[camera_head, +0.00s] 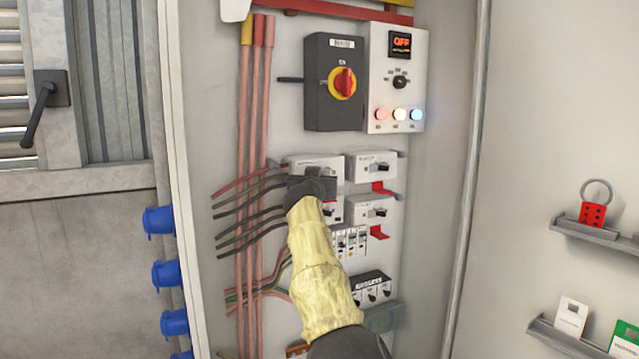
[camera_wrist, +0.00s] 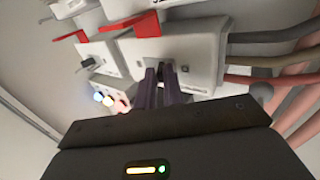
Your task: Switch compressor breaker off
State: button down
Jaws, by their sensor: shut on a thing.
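The upper-left breaker (camera_head: 313,164) is a white block on the grey back panel. It also fills the middle of the wrist view (camera_wrist: 203,55). Its label is too small to read, so I cannot tell from the print whether it is the compressor breaker. My gripper (camera_head: 312,187) covers its lower part in the head view. In the wrist view, the two purple fingers of my gripper (camera_wrist: 160,72) are close together around its small dark toggle (camera_wrist: 165,66). The toggle is mostly hidden, and its on or off position cannot be told.
The upper-right breaker (camera_head: 373,165) and lower-right breaker (camera_head: 375,210) sit close by, with red tabs (camera_head: 378,232). A red-yellow rotary switch (camera_head: 343,83) and a lit OFF display (camera_head: 401,43) are above. Cables (camera_head: 245,205) run left. A red lockout hasp (camera_head: 593,213) rests on a right-hand shelf.

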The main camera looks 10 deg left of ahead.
jog(key=m+h+p, duration=0.2)
jog(key=h, duration=0.1)
jog(key=shift+a+r+p, duration=0.2)
jog(key=shift+r+p, duration=0.1)
jog(key=shift+p, duration=0.1)
jog(key=shift+a+f+m+h+p, duration=0.15)
jog(key=shift+m+h+p, duration=0.2)
jog(key=shift+h, duration=0.25)
jog(key=c, duration=1.5)
grip_release()
jog(key=shift+f+b, duration=0.2)
jog(key=shift+b, duration=0.15)
